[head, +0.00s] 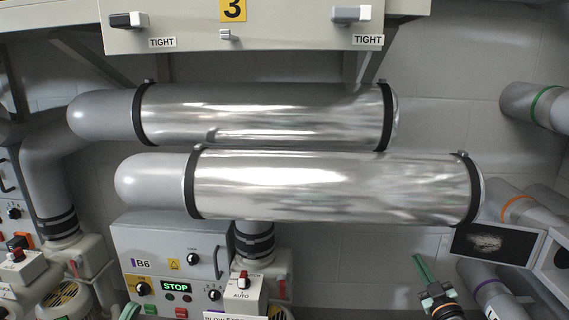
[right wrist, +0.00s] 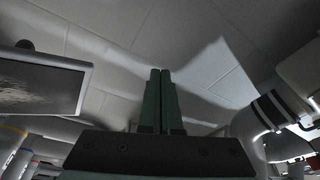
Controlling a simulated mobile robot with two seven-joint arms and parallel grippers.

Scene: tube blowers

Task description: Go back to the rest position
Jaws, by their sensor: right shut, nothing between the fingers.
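My right gripper (head: 424,268) shows at the lower right of the head view, with green fingers pointing up and to the left. In the right wrist view its two green fingers (right wrist: 160,100) lie side by side, shut, with nothing between them. It is apart from the tubes and the panels.
Two shiny metal tubes, an upper one (head: 265,115) and a lower one (head: 330,185), run across the middle. The B6 control panel (head: 170,245) shows STOP at lower left. A screen (head: 497,243) stands right of the gripper. Panel 3 (head: 280,35) is above.

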